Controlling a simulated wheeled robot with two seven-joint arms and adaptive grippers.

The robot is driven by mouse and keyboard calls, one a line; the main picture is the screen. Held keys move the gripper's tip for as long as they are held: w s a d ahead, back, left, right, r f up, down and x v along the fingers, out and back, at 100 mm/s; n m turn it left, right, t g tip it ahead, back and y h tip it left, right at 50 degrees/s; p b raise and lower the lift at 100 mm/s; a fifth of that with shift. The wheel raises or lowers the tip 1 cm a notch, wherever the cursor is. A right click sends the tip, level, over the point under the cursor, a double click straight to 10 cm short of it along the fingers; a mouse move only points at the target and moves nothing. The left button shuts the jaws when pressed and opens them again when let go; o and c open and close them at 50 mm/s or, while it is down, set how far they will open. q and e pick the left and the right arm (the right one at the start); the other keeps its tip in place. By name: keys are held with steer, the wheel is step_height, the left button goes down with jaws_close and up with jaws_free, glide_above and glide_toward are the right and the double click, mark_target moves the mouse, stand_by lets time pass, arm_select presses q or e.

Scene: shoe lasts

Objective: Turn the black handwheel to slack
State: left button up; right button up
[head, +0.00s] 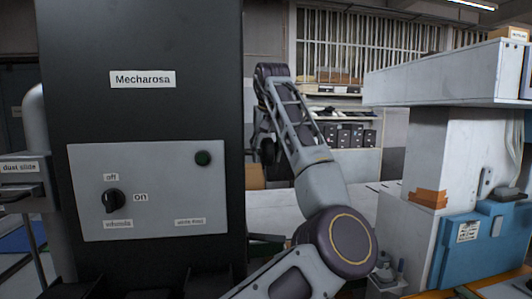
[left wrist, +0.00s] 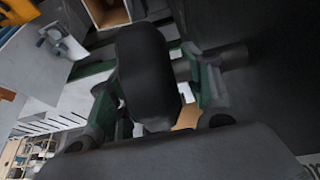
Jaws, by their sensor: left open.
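The black handwheel (head: 268,151) shows nearly edge-on beside the right side of the black machine (head: 130,40) in the head view. In the left wrist view it appears to be the dark rounded form (left wrist: 145,62) in the middle. My left gripper (left wrist: 157,78) is open, with one greenish finger on each side of that form. I cannot tell whether either finger touches it. In the head view my left arm rises from the bottom middle and the gripper (head: 263,125) is small, dark and partly hidden at the wheel. My right gripper is not in view.
A white machine (head: 430,155) with a blue box (head: 480,245) stands at the right. A pale worktop (head: 275,212) and shelves (head: 345,115) lie behind my arm.

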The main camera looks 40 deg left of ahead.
arm_select(q)
steer(key=c, duration=1)
